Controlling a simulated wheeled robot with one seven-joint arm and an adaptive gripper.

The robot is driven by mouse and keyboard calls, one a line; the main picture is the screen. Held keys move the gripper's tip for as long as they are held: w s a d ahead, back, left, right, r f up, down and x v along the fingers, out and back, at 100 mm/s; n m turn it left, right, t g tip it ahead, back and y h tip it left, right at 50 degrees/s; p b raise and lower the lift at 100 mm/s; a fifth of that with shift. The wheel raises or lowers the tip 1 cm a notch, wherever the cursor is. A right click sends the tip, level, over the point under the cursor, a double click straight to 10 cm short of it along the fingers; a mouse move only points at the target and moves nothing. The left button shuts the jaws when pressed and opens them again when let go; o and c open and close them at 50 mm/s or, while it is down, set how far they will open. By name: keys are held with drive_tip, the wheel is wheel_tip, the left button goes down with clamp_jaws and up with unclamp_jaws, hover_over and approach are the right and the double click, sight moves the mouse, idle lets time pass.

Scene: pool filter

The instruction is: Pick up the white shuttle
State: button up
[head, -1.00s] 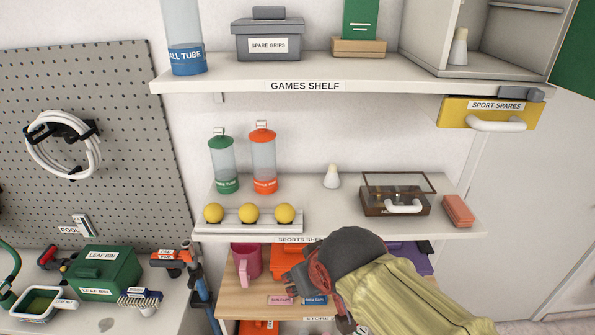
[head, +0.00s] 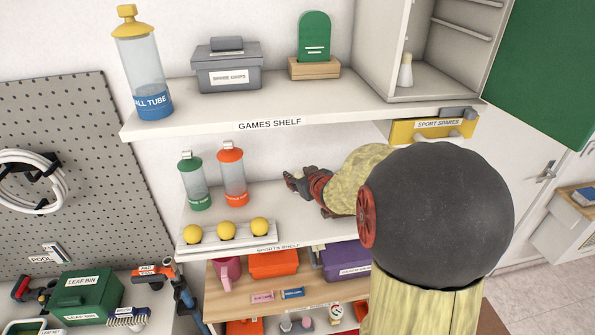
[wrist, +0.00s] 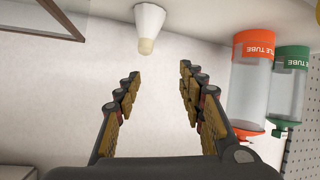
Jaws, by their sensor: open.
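A white shuttle (wrist: 148,26) shows at the top of the wrist view, its rounded cork tip towards the picture's middle. It lies beyond my gripper's fingertips and slightly left of centre between them, untouched. My gripper (wrist: 158,76) is open and empty, its two fingers spread. In the head view my gripper (head: 290,181) is over the sports shelf (head: 300,236), just right of the orange tube, and my arm hides the spot where this shuttle stood. A second white shuttle (head: 406,71) stands in the open cabinet above the games shelf.
The orange tube (head: 232,178) and green tube (head: 194,182) stand left of my gripper, also at the right of the wrist view. Several yellow balls sit on a rack (head: 228,241) in front. The games shelf (head: 262,112) is overhead. A dark-framed box edge (wrist: 64,18) is near the shuttle.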

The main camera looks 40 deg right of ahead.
sight(299, 172)
drive_tip(key=shift+w+d+f+t+y+p, duration=0.55)
drive_tip(key=shift+w+d+f+p, duration=0.35)
drive_tip(key=shift+w+d+f, duration=0.5)
drive_tip(key=shift+w+d+f+t+y+p, duration=0.5)
drive_tip(key=shift+w+d+f+p, duration=0.55)
drive_tip(key=shift+w, duration=0.55)
drive_tip(key=shift+d+f, duration=0.1)
drive_tip(key=shift+d, duration=0.05)
drive_tip(key=shift+c, duration=0.7)
drive_tip(key=c, duration=0.7)
drive_tip(key=shift+c, duration=0.4)
